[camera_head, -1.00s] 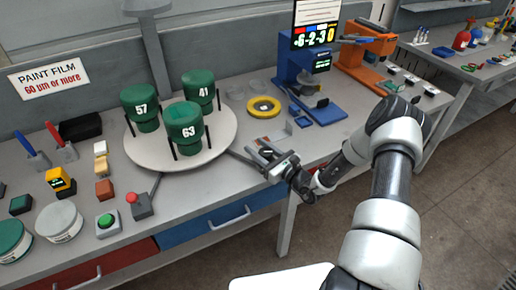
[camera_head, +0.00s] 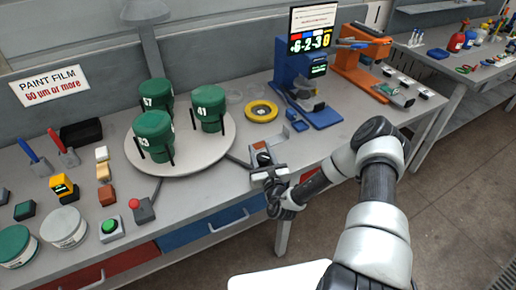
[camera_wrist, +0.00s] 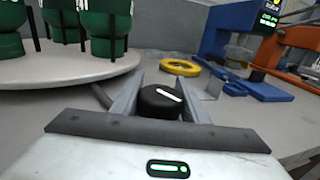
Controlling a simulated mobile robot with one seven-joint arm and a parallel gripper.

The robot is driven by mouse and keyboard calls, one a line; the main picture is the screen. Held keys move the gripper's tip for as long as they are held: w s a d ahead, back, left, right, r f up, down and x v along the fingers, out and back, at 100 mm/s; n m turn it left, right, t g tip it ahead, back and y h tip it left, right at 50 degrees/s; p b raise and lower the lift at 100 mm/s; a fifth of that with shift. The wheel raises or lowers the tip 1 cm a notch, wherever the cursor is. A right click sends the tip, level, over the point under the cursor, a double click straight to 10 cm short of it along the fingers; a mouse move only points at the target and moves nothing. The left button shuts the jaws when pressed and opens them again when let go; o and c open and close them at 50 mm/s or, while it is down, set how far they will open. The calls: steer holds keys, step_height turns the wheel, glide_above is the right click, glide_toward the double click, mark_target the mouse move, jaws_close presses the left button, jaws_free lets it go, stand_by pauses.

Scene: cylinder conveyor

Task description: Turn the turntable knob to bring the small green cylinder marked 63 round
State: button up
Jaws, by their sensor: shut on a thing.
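The small green cylinder marked 63 (camera_head: 153,138) stands upright at the front left of the round white turntable (camera_head: 190,168), its number turned partly left. Cylinder 41 (camera_head: 208,110) is at the right and cylinder 57 (camera_head: 157,94) at the back left. The black turntable knob (camera_head: 264,158) sits on the bench right of the turntable. In the wrist view the knob (camera_wrist: 160,101) has a white line on top and lies between my two fingers. My gripper (camera_head: 264,171) is shut on the knob.
A yellow ring (camera_head: 262,110) lies behind the knob. A blue stand (camera_head: 318,112) with a display and an orange press (camera_head: 372,80) are to the right. A red-button box (camera_head: 142,210) and a green button (camera_head: 111,227) are near the front edge at left.

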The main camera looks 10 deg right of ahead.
mark_target(267, 154)
steer(key=shift+d+m+h+p, duration=0.25)
steer(key=shift+m+h, duration=0.25)
steer(key=shift+h, duration=0.25)
steer(key=shift+d+m+h+p, duration=0.1)
steer(key=shift+m+h+p, duration=0.1)
steer(key=shift+m+h, duration=0.45)
steer(key=shift+d+m+h+p, duration=0.25)
steer(key=shift+m+h, duration=0.1)
steer(key=shift+h, duration=0.55)
steer(key=shift+s+d+m+g+h+p, duration=0.15)
steer(key=shift+m+g+h+p, duration=0.1)
steer(key=shift+m+h, duration=0.35)
steer(key=shift+w+d+m+g+h+p, duration=0.15)
steer(key=shift+m+g+h, duration=0.15)
steer(key=shift+h, duration=0.5)
steer(key=shift+s+d+r+m+g+h, duration=0.1)
steer(key=shift+s+d+m+g+h, duration=0.1)
steer(key=shift+m+g+h, duration=0.7)
steer(key=shift+s+d+m+g+h, duration=0.1)
steer(key=shift+d+m+g+h, duration=0.25)
steer(key=shift+m+h, duration=0.65)
steer(key=shift+s+d+r+m+g+h, duration=0.15)
steer(key=shift+m+g+h, duration=0.45)
steer(key=shift+h, duration=0.7)
steer(key=o, duration=1.1)
steer(key=shift+f, duration=0.15)
steer(key=shift+c, duration=0.2)
steer(key=shift+a, duration=0.1)
steer(key=shift+s+f, duration=0.1)
steer(key=shift+s, duration=0.05)
